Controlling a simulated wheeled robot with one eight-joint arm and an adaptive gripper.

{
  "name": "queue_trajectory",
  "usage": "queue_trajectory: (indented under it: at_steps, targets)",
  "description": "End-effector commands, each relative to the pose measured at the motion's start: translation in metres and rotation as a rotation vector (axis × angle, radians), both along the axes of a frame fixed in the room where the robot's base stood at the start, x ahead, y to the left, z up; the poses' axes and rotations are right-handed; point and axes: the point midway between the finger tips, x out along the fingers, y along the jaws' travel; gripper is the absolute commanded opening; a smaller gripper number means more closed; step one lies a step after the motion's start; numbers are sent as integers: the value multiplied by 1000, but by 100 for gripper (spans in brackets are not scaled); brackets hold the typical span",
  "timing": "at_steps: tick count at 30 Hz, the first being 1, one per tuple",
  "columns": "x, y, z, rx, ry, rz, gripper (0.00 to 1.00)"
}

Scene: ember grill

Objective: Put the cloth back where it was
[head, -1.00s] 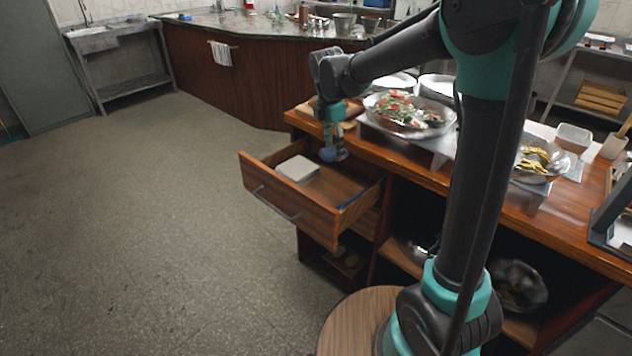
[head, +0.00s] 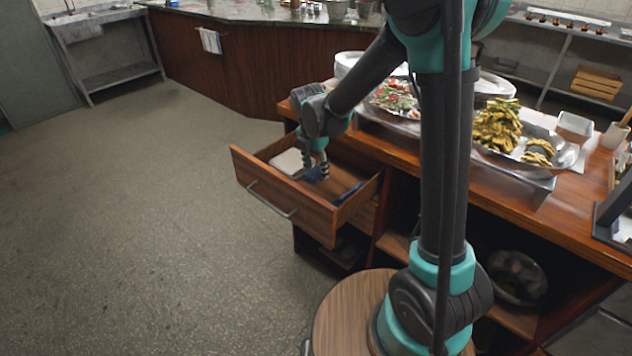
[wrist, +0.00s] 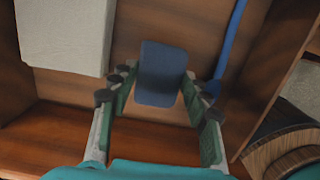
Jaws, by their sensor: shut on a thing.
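My gripper (head: 317,163) points down inside the open drawer (head: 290,203). In the wrist view my gripper (wrist: 160,88) has a small dark blue folded cloth (wrist: 161,76) between its fingers, and the jaws are shut on it. The cloth also shows in the head view (head: 314,175), low in the drawer under the fingers. I cannot tell whether it touches the drawer floor. A pale flat block (wrist: 65,35) lies to its left, and a long blue strip (wrist: 230,45) to its right; both are apart from it.
The wooden counter (head: 430,160) above the drawer carries a tray of food (head: 395,98) and a dish of yellow-green slices (head: 500,128). A white towel (head: 211,41) hangs on the far counter. The floor left of the drawer is clear.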

Motion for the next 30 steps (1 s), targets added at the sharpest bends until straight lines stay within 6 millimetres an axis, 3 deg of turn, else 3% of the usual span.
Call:
queue_trajectory:
  at_steps: [15,27,28,30]
  targets:
    - [0,0,-52,0,0,-1,16]
    - [0,0,-57,0,0,-1,16]
    - [0,0,-56,0,0,-1,51]
    - [0,0,-56,0,0,-1,59]
